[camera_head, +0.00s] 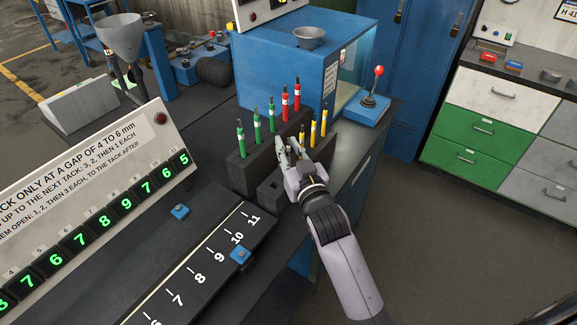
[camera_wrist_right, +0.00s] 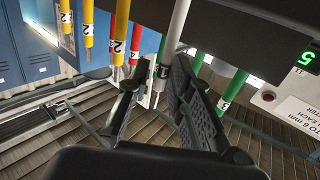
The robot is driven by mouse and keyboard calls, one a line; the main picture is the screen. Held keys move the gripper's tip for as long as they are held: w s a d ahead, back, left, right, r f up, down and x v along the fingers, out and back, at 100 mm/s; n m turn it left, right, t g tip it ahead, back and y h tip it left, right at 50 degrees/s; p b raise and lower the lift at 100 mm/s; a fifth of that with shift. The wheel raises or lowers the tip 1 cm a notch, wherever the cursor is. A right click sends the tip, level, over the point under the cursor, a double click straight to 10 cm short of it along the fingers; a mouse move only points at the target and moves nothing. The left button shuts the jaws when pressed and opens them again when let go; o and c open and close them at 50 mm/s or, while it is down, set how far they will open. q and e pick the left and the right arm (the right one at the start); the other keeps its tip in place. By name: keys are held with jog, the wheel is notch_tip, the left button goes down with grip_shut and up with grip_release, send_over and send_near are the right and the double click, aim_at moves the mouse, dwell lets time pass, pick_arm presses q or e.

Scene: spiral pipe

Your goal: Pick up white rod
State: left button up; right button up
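The white rod (camera_wrist_right: 178,35) shows in the right wrist view, with a label reading 1 near its lower end in the picture. It runs between the two fingers of my right gripper (camera_wrist_right: 153,92). The fingers are apart; the right-hand finger lies close to the rod, and a gap shows on the left side. I cannot tell whether either finger touches it. In the head view my right gripper (camera_head: 289,152) is at the front of the dark rod rack (camera_head: 238,174), where the white rod is hard to tell from the fingers. My left gripper is not in view.
Green rods (camera_head: 256,126), red rods (camera_head: 285,103) and yellow rods (camera_head: 313,129) stand in the rack close by. A blue box machine (camera_head: 283,65) is behind, with a red-knobbed lever (camera_head: 376,84) at its right. A numbered scale (camera_head: 209,263) lies in front.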

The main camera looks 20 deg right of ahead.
grip_shut()
dwell(0.4)
notch_tip(320, 180, up, 20)
jog(key=shift+p, duration=0.3)
dwell(0.5)
jog(key=shift+p, duration=0.35)
jog(key=shift+r, duration=0.1)
